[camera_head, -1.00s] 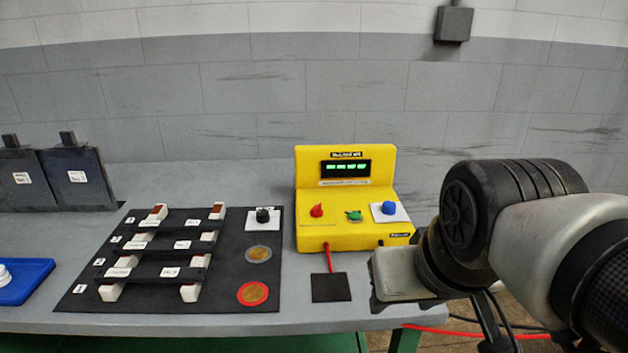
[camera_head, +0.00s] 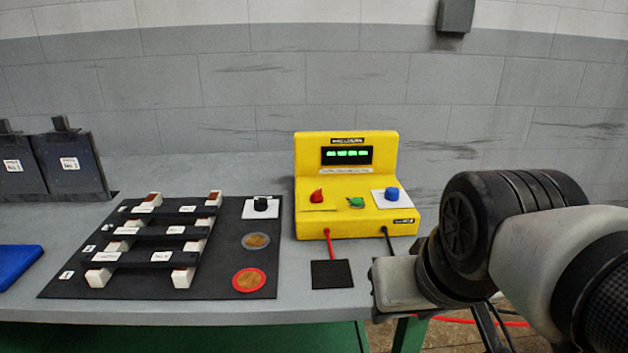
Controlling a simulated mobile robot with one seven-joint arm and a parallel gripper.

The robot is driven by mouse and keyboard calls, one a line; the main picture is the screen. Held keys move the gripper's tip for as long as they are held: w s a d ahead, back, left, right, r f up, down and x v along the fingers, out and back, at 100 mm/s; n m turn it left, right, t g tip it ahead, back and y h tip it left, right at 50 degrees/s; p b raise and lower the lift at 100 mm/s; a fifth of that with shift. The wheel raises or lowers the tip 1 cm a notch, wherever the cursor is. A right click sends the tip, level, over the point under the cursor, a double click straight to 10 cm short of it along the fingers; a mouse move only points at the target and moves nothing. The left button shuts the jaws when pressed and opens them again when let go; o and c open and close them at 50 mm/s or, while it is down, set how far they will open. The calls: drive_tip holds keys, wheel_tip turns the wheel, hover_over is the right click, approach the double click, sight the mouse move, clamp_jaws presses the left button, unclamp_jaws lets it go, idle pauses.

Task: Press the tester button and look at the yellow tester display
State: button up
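The yellow tester (camera_head: 345,217) stands on the grey table. Its dark display (camera_head: 347,155) is lit with green characters that look like dashes; they are too small to read surely. On its lower deck are a red knob (camera_head: 317,196), a green knob (camera_head: 356,202) and a blue button (camera_head: 391,193) on a white plate. A red lead and a black lead leave its front. My gripper (camera_head: 396,285) hangs at the table's front right edge, in front of and below the tester, apart from it. Its fingers are not clearly visible.
A black mat (camera_head: 215,284) left of the tester holds several dark bars on white blocks, a black knob (camera_head: 261,205) and two round discs. A small black pad (camera_head: 332,274) lies before the tester. Dark panels (camera_head: 70,165) and a blue tray (camera_head: 18,269) are at left.

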clamp_jaws()
idle(1.5)
